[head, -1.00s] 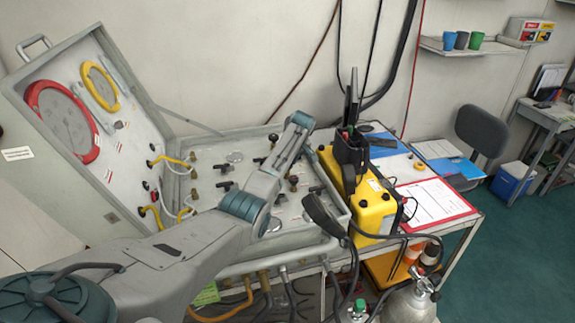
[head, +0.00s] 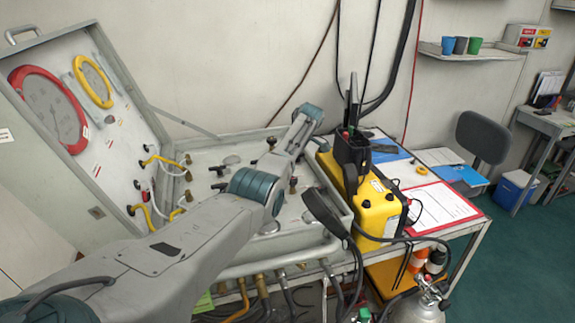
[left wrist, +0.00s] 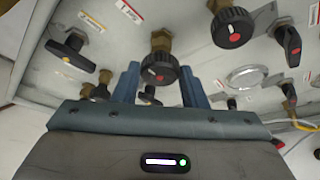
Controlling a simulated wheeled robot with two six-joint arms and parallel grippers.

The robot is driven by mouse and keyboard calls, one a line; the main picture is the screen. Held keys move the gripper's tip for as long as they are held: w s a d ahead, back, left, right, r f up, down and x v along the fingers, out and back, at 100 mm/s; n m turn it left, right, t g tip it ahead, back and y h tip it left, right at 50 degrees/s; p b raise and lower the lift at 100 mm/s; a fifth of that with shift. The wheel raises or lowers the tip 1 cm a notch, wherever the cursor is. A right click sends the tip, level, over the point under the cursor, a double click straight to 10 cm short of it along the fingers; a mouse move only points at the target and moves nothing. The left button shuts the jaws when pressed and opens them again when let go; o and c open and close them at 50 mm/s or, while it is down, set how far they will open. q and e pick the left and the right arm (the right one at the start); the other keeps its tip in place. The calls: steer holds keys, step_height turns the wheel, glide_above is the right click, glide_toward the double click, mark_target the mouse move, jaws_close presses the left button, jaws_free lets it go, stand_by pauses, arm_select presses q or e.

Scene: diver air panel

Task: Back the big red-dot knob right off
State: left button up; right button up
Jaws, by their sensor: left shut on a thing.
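The gripper is shut on this knob. A second round black knob with a red dot (left wrist: 232,28) is up and to the right, clear of the fingers. In the head view my left arm reaches over the open panel case (head: 240,258); its gripper and the held knob are hidden there. My right gripper is not in view.
Bar handles with a yellow dot (left wrist: 68,57) and a red dot (left wrist: 292,45) flank the knobs. The raised lid (head: 60,160) carries gauges. A yellow box (head: 375,212) stands right of the case, beside a red-edged sheet (head: 440,206).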

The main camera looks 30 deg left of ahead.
arm_select(q)
steer(key=shift+r, duration=0.1)
steer(key=o, duration=1)
steer(key=shift+c, duration=0.2)
steer(key=b+v, duration=0.4)
steer(key=v, duration=0.6)
steer(key=shift+r, duration=0.35)
steer(key=shift+d, duration=0.1)
